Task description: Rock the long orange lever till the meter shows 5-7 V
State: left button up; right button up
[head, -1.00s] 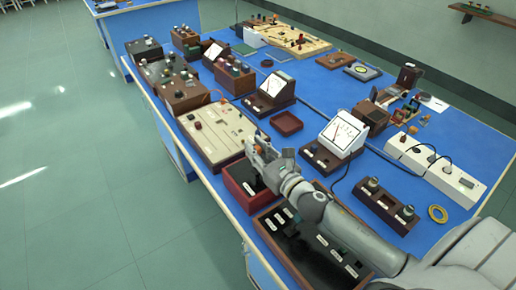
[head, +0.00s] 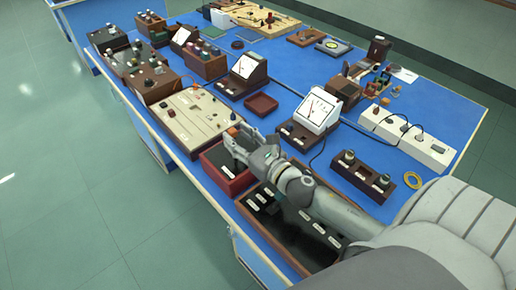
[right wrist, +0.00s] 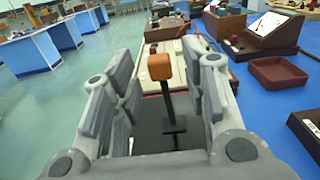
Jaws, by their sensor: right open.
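The long lever has an orange block-shaped top (right wrist: 160,67) on a thin black stem and stands upright in the right wrist view. Its orange top also shows small in the head view (head: 233,131). It rises from a red-walled box with a dark top (head: 238,187). My right gripper (right wrist: 157,85) is open, its fingers on either side of the lever, with visible gaps. In the head view my right gripper (head: 238,143) is above the red box. A white-faced meter (head: 318,110) stands to its right; its reading is too small to tell. My left gripper is not in view.
A beige panel board (head: 188,118) lies just beyond the red box. A dark tray of black switches (head: 270,225) is under my right arm. Other meters (head: 245,67), an empty red-brown tray (head: 261,104) and a white power strip (head: 405,137) stand on the blue bench.

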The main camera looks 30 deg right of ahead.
jog(key=s+d, duration=0.1)
jog(key=s, duration=0.8)
jog(key=shift+d, duration=0.15)
